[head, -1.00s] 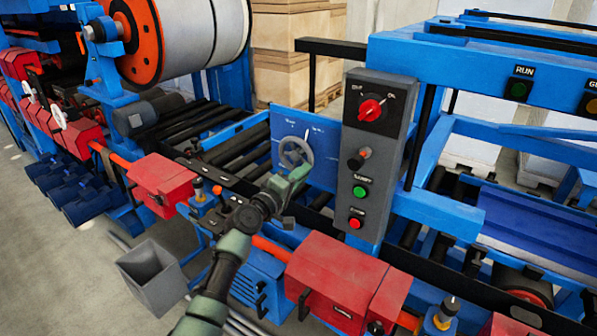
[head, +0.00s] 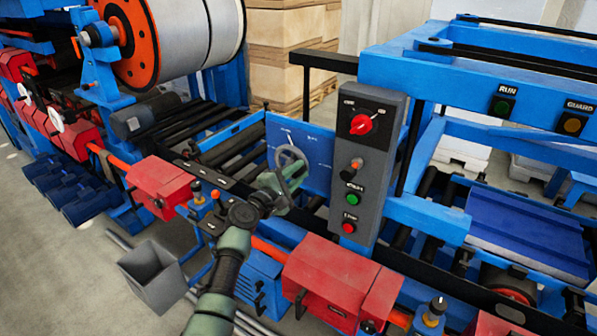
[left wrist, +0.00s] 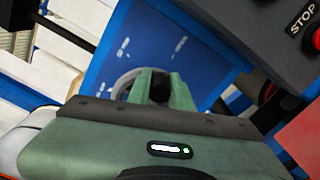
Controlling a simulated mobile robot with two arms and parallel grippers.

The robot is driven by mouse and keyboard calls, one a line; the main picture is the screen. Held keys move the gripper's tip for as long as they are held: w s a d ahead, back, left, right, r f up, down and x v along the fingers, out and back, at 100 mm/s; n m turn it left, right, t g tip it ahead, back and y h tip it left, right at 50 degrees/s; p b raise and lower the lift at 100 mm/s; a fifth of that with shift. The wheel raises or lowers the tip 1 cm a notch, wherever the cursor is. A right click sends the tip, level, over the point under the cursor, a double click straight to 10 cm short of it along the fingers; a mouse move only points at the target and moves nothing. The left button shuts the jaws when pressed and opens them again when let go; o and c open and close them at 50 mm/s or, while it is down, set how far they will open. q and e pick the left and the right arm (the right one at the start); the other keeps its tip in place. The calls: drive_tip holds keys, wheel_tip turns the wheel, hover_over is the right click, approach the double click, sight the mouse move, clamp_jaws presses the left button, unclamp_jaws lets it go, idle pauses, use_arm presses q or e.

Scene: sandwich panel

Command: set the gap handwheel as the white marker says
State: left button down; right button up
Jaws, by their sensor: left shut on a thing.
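The grey gap handwheel (head: 289,153) stands in front of a blue plate (head: 318,177) with white marks and small lettering, left of the control box. A white mark (head: 290,136) shows just above the wheel; the lettering is too small to read. My left gripper (head: 293,178) reaches up from below and is shut on the lower part of the wheel's rim, hiding some of it. In the left wrist view the green fingers (left wrist: 161,88) are at the grey rim (left wrist: 124,82), with the marked blue plate (left wrist: 200,62) behind. My right gripper is not in view.
The grey control box (head: 370,165) with a red rotary switch (head: 361,124) and green and red buttons stands close right of the wheel. Red housings (head: 335,280) lie along the front. Black rollers (head: 190,127) are behind left. A grey bin (head: 152,272) stands on the floor.

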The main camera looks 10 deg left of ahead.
use_arm(q)
drive_tip(key=shift+a+r, duration=0.1)
drive_tip(key=shift+r, duration=0.2)
drive_tip(key=c, duration=1.3)
unclamp_jaws()
drive_tip(key=shift+f, duration=0.1)
drive_tip(key=shift+f, duration=0.1)
drive_tip(key=b+v, duration=0.1)
drive_tip(key=v, duration=0.6)
drive_tip(key=shift+s+a, duration=0.15)
drive_tip(key=shift+s, duration=0.2)
